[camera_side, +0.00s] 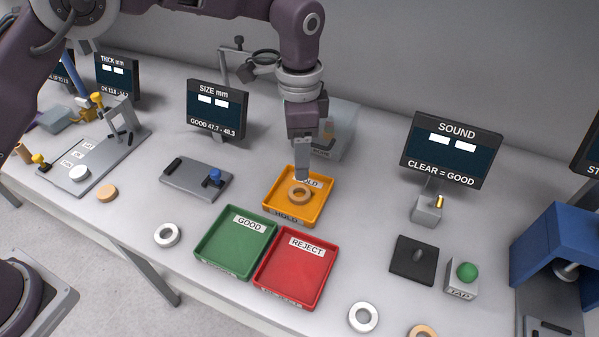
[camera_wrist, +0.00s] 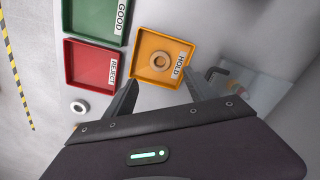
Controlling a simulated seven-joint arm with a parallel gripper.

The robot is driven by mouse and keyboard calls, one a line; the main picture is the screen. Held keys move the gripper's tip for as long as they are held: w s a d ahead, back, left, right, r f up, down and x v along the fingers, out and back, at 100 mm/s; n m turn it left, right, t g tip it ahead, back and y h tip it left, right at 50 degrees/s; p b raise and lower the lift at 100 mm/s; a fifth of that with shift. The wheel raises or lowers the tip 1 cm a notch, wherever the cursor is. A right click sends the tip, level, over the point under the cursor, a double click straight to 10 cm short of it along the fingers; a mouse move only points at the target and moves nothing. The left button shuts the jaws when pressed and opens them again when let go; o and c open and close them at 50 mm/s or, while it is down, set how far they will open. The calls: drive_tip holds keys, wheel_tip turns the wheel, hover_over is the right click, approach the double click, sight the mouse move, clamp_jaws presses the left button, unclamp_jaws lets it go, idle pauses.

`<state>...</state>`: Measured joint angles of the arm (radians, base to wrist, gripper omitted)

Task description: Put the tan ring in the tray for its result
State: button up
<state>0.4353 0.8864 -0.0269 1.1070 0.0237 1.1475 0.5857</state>
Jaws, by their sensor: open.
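The tan ring (camera_side: 299,194) lies flat in the orange HOLD tray (camera_side: 272,203). In the wrist view the ring (camera_wrist: 160,61) is near the middle of the HOLD tray (camera_wrist: 146,42), beside its label. My gripper (camera_side: 302,178) is just above the ring in the side view. In the wrist view my gripper (camera_wrist: 160,85) shows its two fingers spread apart with nothing between them. The green GOOD tray (camera_side: 212,257) and red REJECT tray (camera_side: 268,281) stand empty in front of the HOLD tray. The SIZE, SOUND and THICK displays show blank white boxes for readings.
White rings (camera_side: 166,235) and (camera_side: 363,317) lie on the table. A tan disc (camera_side: 107,193) lies at the left. The size gauge plate (camera_side: 190,189), the SOUND display (camera_side: 452,150), the black pad (camera_side: 414,260) and the green TAP button (camera_side: 466,271) stand around the trays.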

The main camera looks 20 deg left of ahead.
wheel_tip(320, 180, up, 2)
drive_tip(key=s+a+r+n+t, duration=0.2)
drive_tip(key=s+a+r+n, duration=0.1)
drive_tip(key=s+a+r, duration=0.5)
drive_tip(key=s+a+r+n+t, duration=0.1)
drive_tip(key=s+a+r+n, duration=0.25)
drive_tip(key=a+r, duration=0.45)
drive_tip(key=s+a+f+n+t, duration=0.1)
drive_tip(key=s+a+n, duration=0.1)
drive_tip(key=s, duration=0.7)
drive_tip(key=s+a+f+n+t, duration=0.1)
drive_tip(key=s+a+n, duration=0.2)
drive_tip(key=s, duration=0.6)
drive_tip(key=shift+a+t, duration=0.3)
drive_tip(key=shift+w+f+n, duration=0.1)
drive_tip(key=shift+n, duration=0.15)
